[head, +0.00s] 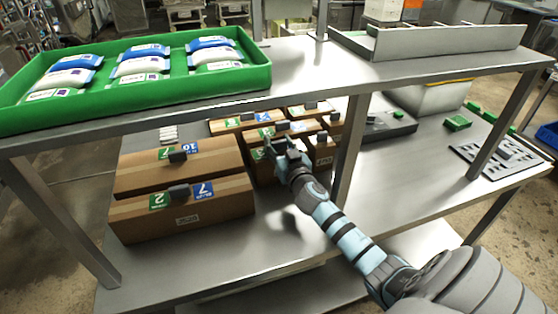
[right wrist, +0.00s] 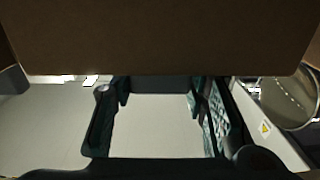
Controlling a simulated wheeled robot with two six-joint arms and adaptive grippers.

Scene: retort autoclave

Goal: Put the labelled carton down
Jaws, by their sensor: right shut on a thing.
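My right gripper (head: 283,150) is over the group of small brown cartons on the lower shelf, shut on the labelled carton (head: 262,170). The gripper and forearm hide part of this carton, and a green label shows at its left. In the right wrist view, a brown carton face (right wrist: 160,38) fills the top, with the gripper's fingers (right wrist: 155,95) below it. I cannot tell whether the carton touches the shelf. My left gripper is not in view.
Two long cartons (head: 215,212) marked with green and blue labels lie left on the lower shelf (head: 270,245). Several small cartons (head: 228,125) stand behind the gripper. A shelf post (head: 350,150) is close right of my arm. The green tray (head: 140,100) with pouches is above.

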